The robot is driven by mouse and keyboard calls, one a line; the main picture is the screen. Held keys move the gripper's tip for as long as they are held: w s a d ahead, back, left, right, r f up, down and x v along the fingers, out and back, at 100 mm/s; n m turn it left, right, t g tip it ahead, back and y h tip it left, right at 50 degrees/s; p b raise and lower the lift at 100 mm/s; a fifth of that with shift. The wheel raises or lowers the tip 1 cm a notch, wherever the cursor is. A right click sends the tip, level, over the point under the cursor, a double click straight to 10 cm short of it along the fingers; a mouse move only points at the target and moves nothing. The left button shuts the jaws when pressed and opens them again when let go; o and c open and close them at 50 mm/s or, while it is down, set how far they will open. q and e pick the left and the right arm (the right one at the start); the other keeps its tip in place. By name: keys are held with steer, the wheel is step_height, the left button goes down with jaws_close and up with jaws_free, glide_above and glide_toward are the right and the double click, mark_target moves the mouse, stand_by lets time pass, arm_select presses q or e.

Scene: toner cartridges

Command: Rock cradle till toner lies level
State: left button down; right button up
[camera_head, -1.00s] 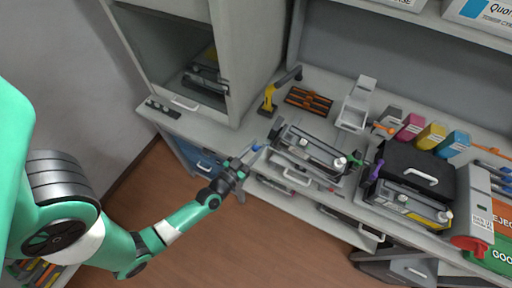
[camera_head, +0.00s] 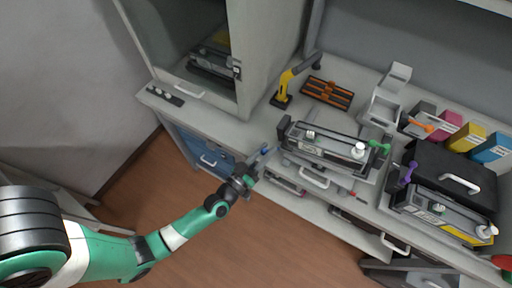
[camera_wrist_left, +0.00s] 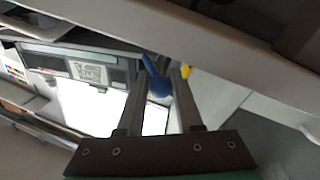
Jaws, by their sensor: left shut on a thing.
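The cradle (camera_head: 285,128) is a dark frame on the bench, with a grey toner cartridge (camera_head: 330,148) lying in it. Two pale round caps show on the cartridge, and a green handle (camera_head: 379,147) is at the right end. My left gripper (camera_head: 257,163) is at the cradle's left front, shut on a blue knob (camera_wrist_left: 158,87). The knob's blue tip also shows in the head view (camera_head: 264,150). Whether the knob joins the cradle is hidden. The toner inside cannot be seen. My right gripper is not in view.
Right of the cradle are a second cartridge (camera_head: 440,212) with a purple handle (camera_head: 408,172) and a black case (camera_head: 450,170). Behind stand a yellow tool (camera_head: 287,85), an orange-and-black rack (camera_head: 327,93) and coloured boxes (camera_head: 465,138). A cabinet (camera_head: 240,75) rises at the left.

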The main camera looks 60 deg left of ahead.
arm_select(q)
steer(key=shift+f, duration=0.1)
steer(key=c, duration=0.6)
jaws_free()
steer(key=shift+s, duration=0.1)
steer(key=r+p+v, duration=0.1)
steer(key=p+v, duration=0.1)
steer(key=v, duration=0.9)
steer(key=shift+s+f, duration=0.3)
steer(key=shift+f, duration=0.15)
